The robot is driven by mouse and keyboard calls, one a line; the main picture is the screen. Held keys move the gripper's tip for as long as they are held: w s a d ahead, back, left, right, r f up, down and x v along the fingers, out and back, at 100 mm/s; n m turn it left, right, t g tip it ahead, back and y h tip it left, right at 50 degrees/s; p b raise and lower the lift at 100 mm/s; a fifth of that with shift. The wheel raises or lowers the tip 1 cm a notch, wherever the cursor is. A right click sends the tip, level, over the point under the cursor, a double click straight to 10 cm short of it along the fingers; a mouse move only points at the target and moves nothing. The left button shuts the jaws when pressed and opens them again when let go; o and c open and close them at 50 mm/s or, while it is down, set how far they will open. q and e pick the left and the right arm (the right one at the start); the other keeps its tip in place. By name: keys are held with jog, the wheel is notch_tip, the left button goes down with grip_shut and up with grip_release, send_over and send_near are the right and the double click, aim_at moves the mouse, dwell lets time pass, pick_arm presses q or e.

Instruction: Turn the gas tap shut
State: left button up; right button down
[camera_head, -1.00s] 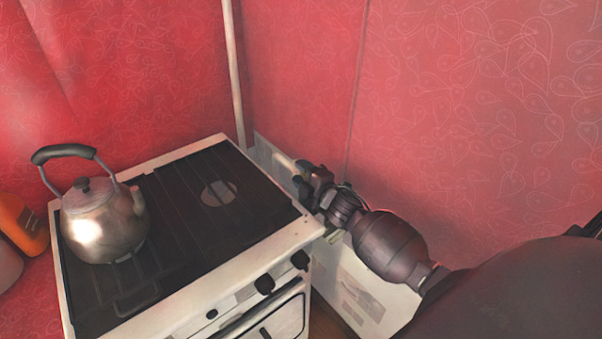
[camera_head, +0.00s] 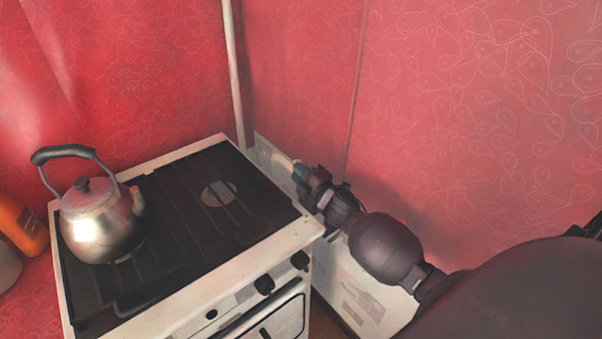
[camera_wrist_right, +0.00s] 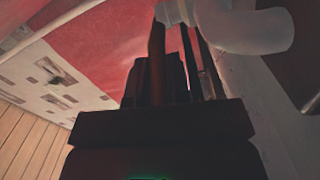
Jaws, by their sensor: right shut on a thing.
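My right gripper (camera_head: 305,178) is behind the right back corner of the stove, low against the wall. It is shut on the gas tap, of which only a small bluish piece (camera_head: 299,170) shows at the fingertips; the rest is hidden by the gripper. In the right wrist view the dark fingers (camera_wrist_right: 178,65) reach up to a pale pipe (camera_wrist_right: 250,30) with a bend. The tap's handle is too dark there to make out its angle. My left gripper is not in view.
The white stove (camera_head: 262,250) with a dark top stands left of my right arm. A metal kettle (camera_head: 100,225) sits on its left side. An orange object (camera_head: 22,225) is at the far left. Red patterned walls close in behind; a thin vertical pipe (camera_head: 233,75) runs up the corner.

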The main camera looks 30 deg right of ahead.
jog(key=shift+w+a+m+h, duration=0.1)
jog(key=shift+a+m+h, duration=0.2)
jog(key=shift+m+h, duration=0.35)
jog(key=shift+h, duration=0.25)
jog(key=c, duration=1.1)
grip_release()
jog(key=s, duration=1)
jog(key=shift+s+a, duration=0.35)
jog(key=shift+s, duration=0.05)
